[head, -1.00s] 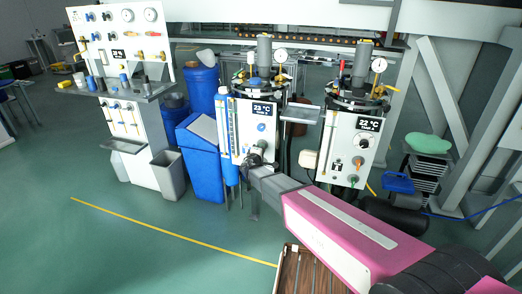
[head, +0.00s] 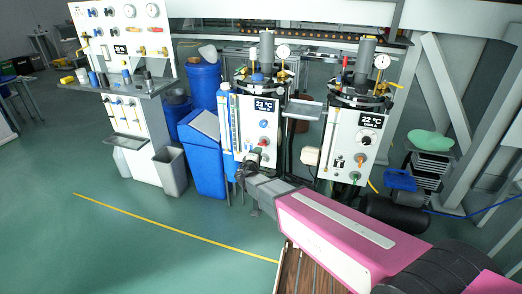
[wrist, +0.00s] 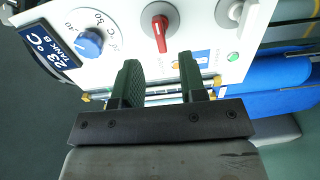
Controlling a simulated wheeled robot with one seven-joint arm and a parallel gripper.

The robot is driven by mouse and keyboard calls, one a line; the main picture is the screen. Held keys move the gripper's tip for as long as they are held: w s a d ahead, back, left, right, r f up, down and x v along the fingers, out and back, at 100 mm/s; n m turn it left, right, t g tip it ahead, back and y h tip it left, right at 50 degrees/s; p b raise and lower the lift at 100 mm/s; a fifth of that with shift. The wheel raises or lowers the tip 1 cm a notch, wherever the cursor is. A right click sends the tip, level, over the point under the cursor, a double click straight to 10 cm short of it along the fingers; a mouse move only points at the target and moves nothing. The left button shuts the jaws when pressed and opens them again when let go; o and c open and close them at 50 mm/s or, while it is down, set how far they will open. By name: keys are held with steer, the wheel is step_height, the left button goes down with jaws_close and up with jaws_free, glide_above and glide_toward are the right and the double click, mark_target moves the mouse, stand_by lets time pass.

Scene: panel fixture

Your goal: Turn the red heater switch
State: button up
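The red heater switch (wrist: 160,27) is a red lever with a white mark on a round plate. It is on the white panel (wrist: 205,14) of the left tank, which reads 23 °C. It also shows small in the head view (head: 263,142), just above my gripper (head: 246,168). In the wrist view my gripper (wrist: 161,82) is open and empty. Its two dark green fingers point toward the panel, with the switch beyond the tips and roughly between them, not touched.
A blue knob (wrist: 89,42) with a numbered dial is left of the switch. A green light (wrist: 233,57) and a white round control (wrist: 231,12) are to its right. A second tank panel (head: 364,145) stands to the right. A blue bin (head: 203,160) stands left of the tank.

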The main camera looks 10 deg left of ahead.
steer(key=shift+s+a, duration=0.1)
steer(key=shift+s, duration=1.2)
steer(key=d+f+m+g+h, duration=0.2)
steer(key=d+m+g+h, duration=0.6)
steer(key=d, duration=2.1)
steer(key=s+d+m+g+y, duration=0.9)
steer(key=s+d+g, duration=0.1)
steer(key=s+d, duration=0.4)
steer(key=shift+d+f+y, duration=0.3)
steer(key=shift+d, duration=0.5)
